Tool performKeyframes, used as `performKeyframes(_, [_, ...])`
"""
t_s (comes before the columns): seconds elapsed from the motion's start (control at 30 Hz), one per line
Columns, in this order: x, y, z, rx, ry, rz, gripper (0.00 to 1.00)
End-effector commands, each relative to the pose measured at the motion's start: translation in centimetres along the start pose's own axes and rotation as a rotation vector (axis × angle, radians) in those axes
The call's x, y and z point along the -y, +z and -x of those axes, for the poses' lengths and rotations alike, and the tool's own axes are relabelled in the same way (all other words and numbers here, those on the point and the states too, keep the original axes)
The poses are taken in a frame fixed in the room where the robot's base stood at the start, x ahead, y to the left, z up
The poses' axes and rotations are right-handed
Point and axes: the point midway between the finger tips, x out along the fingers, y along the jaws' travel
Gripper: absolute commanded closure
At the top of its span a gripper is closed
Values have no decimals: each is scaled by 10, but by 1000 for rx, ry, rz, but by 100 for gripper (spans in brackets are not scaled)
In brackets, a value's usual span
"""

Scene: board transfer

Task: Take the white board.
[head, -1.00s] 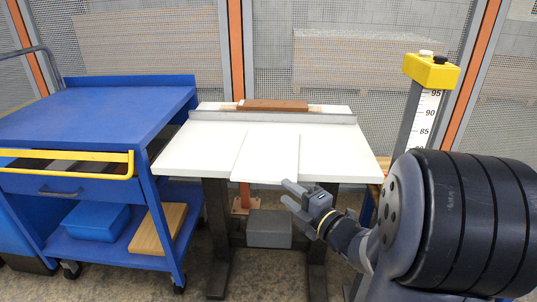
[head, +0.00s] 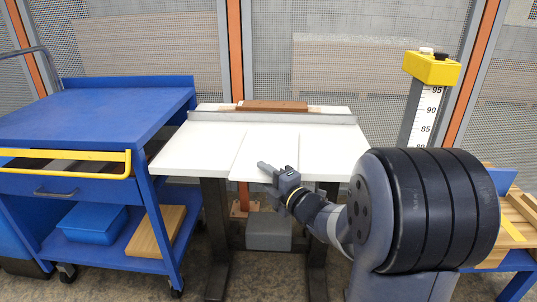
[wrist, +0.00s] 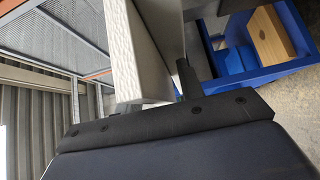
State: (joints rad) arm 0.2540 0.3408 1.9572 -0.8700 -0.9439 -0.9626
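The white board (head: 266,147) lies flat on the white table (head: 190,147), its near end at the table's front edge. My gripper (head: 266,171) is at this near end, its fingers pointing toward the board. One finger shows in front of the board's near edge in the head view. The wrist view shows a pale slab (wrist: 142,62) running up to the gripper, with one dark finger (wrist: 187,80) on its right side. The other finger is hidden there. The gripper appears open; I see no clear contact with the board.
A grey rail (head: 270,117) crosses the back of the table, with a brown block (head: 275,105) behind it. A blue cart (head: 100,108) with a yellow-handled drawer stands left. A yellow-topped measuring post (head: 431,68) stands right. A grey box (head: 268,231) is beneath the table.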

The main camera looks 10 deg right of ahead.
Motion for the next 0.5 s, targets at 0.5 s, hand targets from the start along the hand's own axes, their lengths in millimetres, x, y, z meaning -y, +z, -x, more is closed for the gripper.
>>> performKeyframes(0.5, [0,0,0,0,0,0,100])
